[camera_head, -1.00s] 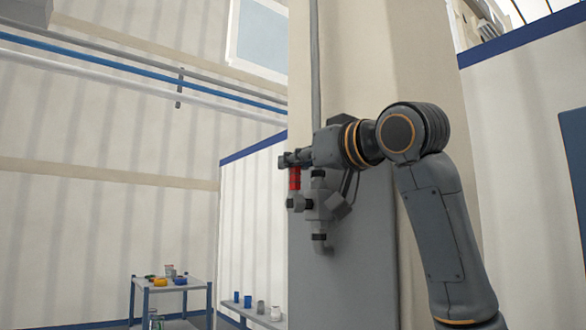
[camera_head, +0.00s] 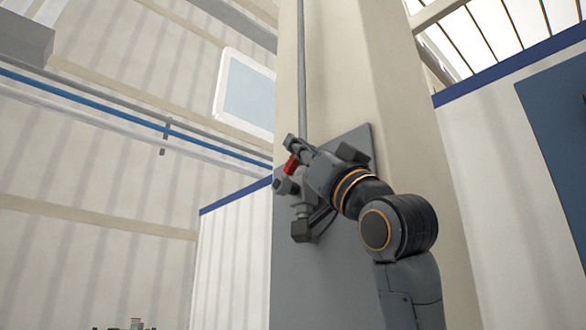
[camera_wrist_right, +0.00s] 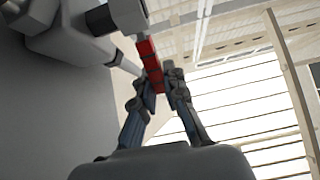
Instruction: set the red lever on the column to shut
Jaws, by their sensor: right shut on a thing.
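The red lever (camera_head: 291,164) is on a grey valve (camera_head: 302,207) mounted on the column (camera_head: 350,85). Only a short tilted stretch of red shows in the head view. My right gripper (camera_head: 294,148) is at the lever, with its arm coming in from the lower right. In the right wrist view the red lever (camera_wrist_right: 150,62) runs down from the valve to between the fingers, and my right gripper (camera_wrist_right: 163,82) is shut on its end. The fingers hide that end. My left gripper is in neither view.
A grey plate (camera_head: 290,285) lies behind the valve on the column. A thin vertical pipe (camera_head: 301,70) runs up from there. Blue and grey wall pipes (camera_head: 130,115) are far left. A white partition with a blue top edge (camera_head: 235,195) stands behind.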

